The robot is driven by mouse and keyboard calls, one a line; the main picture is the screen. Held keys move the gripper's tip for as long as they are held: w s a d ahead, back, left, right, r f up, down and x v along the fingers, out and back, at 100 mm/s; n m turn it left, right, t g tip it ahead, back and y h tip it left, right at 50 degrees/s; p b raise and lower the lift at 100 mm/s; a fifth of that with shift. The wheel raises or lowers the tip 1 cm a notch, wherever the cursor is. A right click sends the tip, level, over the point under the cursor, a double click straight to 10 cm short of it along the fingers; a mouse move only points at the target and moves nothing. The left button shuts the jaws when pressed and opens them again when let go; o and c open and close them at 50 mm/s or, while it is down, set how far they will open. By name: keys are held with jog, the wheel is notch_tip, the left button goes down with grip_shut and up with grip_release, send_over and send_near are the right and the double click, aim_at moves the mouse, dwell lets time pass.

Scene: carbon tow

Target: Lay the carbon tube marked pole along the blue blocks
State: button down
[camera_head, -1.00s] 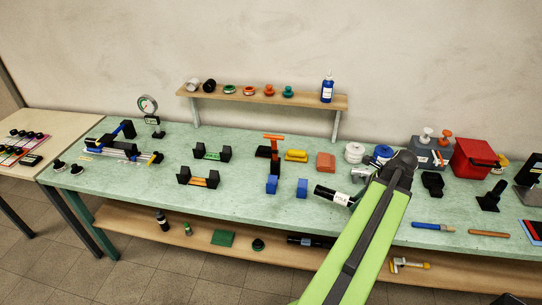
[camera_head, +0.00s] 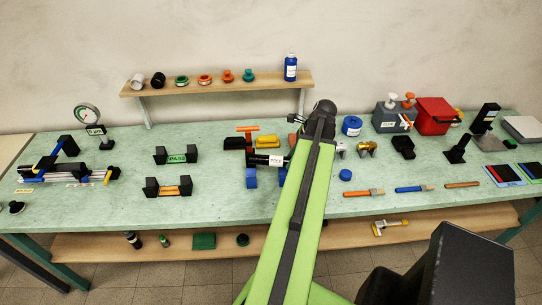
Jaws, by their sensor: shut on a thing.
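The black carbon tube (camera_head: 264,160), with a white label, appears across the two blue blocks in the picture, level with their tops or just above. I cannot tell whether it touches them. The left blue block (camera_head: 251,178) shows below the tube. The right blue block (camera_head: 282,177) is partly covered by my green arm. The tube's right end goes behind my arm. My gripper's fingers are hidden there, and the tube has travelled along with the arm, so it is held.
An orange-topped black stand (camera_head: 248,130) and a yellow block (camera_head: 267,142) are just behind the tube. A black cradle with an orange strip (camera_head: 168,187) stands to the left. A blue round piece (camera_head: 346,175) lies right of my arm. The bench front is mostly clear.

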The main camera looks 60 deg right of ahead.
jog(key=w, duration=0.2)
jog(key=w+a+n, duration=0.1)
jog(key=w, duration=0.1)
jog(key=w+a+n, duration=0.1)
jog(key=w, duration=0.2)
jog(key=shift+g+y, duration=0.3)
jog(key=shift+y, duration=0.1)
jog(key=shift+s, duration=0.15)
notch_tip(320, 180, down, 6)
jog(key=b, duration=0.6)
jog(key=shift+f+b, duration=0.5)
jog(key=c, duration=0.9)
grip_release()
jog(key=shift+o, duration=0.2)
